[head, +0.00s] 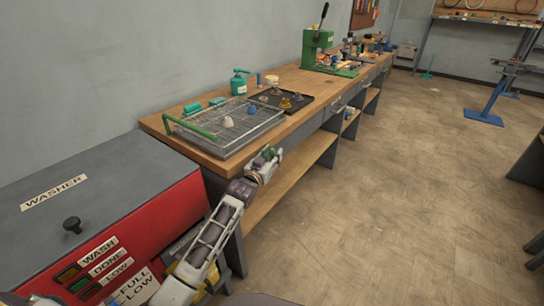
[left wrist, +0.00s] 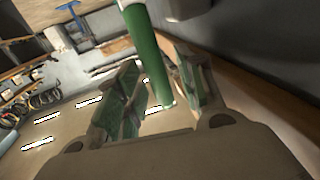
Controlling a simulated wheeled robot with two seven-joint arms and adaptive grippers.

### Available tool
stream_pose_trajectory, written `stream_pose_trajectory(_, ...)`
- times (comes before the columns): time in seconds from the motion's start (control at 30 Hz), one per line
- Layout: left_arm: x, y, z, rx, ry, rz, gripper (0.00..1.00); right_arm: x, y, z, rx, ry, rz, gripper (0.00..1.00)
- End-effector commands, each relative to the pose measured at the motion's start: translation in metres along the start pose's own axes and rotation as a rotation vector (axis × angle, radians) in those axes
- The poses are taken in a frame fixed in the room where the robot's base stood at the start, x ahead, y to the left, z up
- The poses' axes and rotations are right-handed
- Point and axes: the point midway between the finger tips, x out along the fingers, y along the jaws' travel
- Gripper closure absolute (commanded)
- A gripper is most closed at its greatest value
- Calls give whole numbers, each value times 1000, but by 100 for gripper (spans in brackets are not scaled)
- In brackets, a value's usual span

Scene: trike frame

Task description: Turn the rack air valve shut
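A wire rack (head: 238,122) lies on the wooden bench, with a green bar-like handle (head: 190,128) along its near left end. I cannot tell whether this bar is the air valve. My left gripper (head: 270,157) is at the bench's front edge, to the right of the bar and apart from it. In the left wrist view my left gripper (left wrist: 160,92) has its fingers spread, with green pads. A green round rod (left wrist: 148,52) shows between or beyond the fingers; whether they touch it is unclear. My right gripper is not in view.
A red and grey washer (head: 95,205) stands left of the bench (head: 285,130). A dark tray (head: 282,98) with small parts and a green pump bottle (head: 238,84) lie behind the rack. A green press (head: 317,45) stands farther along.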

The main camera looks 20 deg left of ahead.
Motion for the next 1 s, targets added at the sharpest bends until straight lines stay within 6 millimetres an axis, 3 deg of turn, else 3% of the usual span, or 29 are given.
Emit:
stream_pose_trajectory(0.3, 1, 0, 0, 0, 0, 0, 62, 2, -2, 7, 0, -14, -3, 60)
stream_pose_trajectory(0.6, 1, 0, 0, 0, 1, 0, 99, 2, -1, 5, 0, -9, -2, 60)
stream_pose_trajectory(1.0, 1, 0, 0, 1, 0, 0, 100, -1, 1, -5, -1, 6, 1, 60)
